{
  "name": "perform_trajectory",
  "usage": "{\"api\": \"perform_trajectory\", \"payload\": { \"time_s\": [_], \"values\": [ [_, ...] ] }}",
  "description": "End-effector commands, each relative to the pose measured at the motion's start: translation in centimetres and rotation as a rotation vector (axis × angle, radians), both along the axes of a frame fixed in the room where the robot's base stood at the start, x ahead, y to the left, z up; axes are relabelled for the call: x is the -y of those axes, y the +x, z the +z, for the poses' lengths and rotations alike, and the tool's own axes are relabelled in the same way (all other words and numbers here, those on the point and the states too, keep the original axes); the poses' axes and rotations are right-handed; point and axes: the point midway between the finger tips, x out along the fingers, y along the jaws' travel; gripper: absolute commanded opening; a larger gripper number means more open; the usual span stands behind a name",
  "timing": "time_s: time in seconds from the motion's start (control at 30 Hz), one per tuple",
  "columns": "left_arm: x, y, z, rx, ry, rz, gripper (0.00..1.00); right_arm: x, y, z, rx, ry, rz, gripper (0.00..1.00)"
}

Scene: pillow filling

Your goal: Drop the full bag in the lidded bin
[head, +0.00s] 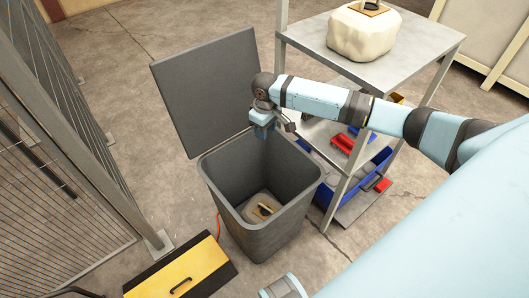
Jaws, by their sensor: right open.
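The grey lidded bin (262,227) stands on the floor with its lid (208,88) raised and leaning back. A pale bag (258,202) with a tan patch and a dark handle on top lies inside at the bottom of the bin. A second pale, bulging bag (362,34) with a similar patch and handle sits on the top of the metal shelf unit. My right gripper (266,133) is open and empty above the back of the bin opening, close to the lid, apart from both bags. My left gripper is not in view.
The metal shelf unit (410,47) stands right of the bin, with red and blue containers (343,143) on its lower levels. A wire-mesh fence (45,150) is at the left. A yellow-and-black box (185,272) lies in front of the bin.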

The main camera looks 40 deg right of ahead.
Motion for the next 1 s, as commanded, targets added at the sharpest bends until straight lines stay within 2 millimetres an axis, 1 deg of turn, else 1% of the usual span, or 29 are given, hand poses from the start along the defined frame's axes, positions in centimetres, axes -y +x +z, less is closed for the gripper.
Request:
{"api": "perform_trajectory", "payload": {
  "time_s": [0.03, 0.2, 0.3, 0.4, 0.57, 1.0],
  "values": [
    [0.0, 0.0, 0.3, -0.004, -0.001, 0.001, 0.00, 0.0, 0.1, 1.7, 0.004, 0.000, 0.001, 0.41],
    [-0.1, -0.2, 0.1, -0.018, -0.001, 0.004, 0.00, 0.0, 0.1, 5.3, 0.002, 0.001, 0.002, 0.41],
    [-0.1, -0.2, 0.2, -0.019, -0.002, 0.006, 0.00, 0.0, 0.0, 6.9, 0.002, 0.000, 0.001, 0.41],
    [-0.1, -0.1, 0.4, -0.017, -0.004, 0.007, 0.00, 0.0, 0.1, 8.0, 0.002, 0.001, 0.000, 0.41],
    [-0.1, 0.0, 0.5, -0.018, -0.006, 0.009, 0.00, 0.0, 0.0, 8.7, 0.001, 0.000, 0.000, 0.41],
    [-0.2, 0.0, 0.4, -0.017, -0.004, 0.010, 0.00, -0.1, 0.0, 8.6, 0.001, 0.001, 0.001, 0.41]
  ]
}}
